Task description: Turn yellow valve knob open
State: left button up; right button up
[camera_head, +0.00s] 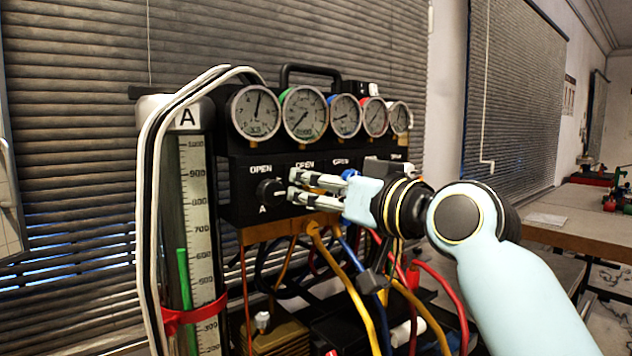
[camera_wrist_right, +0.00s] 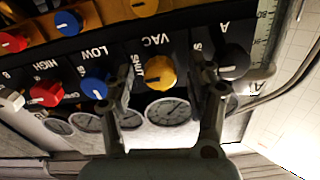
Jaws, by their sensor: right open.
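The yellow valve knob (camera_wrist_right: 160,72) shows in the right wrist view, on the black panel by the VAC and SHUT labels. That view is upside down. My right gripper (camera_wrist_right: 165,75) is open, with one finger on each side of the knob, and gaps show between knob and fingers. In the head view my right gripper (camera_head: 296,184) reaches in from the right to the panel front, and its fingers and wrist hide most of the yellow knob. A black knob (camera_head: 270,190) marked A sits just left of the fingertips. My left gripper is not in view.
A row of round gauges (camera_head: 304,113) sits above the knobs. Blue (camera_wrist_right: 95,86) and red (camera_wrist_right: 46,93) knobs stand beside the yellow one. Coloured hoses (camera_head: 345,270) hang below the panel. A scaled tube (camera_head: 195,230) stands at left with white hoses.

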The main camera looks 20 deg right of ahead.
jog(key=shift+x, duration=0.75)
grip_shut()
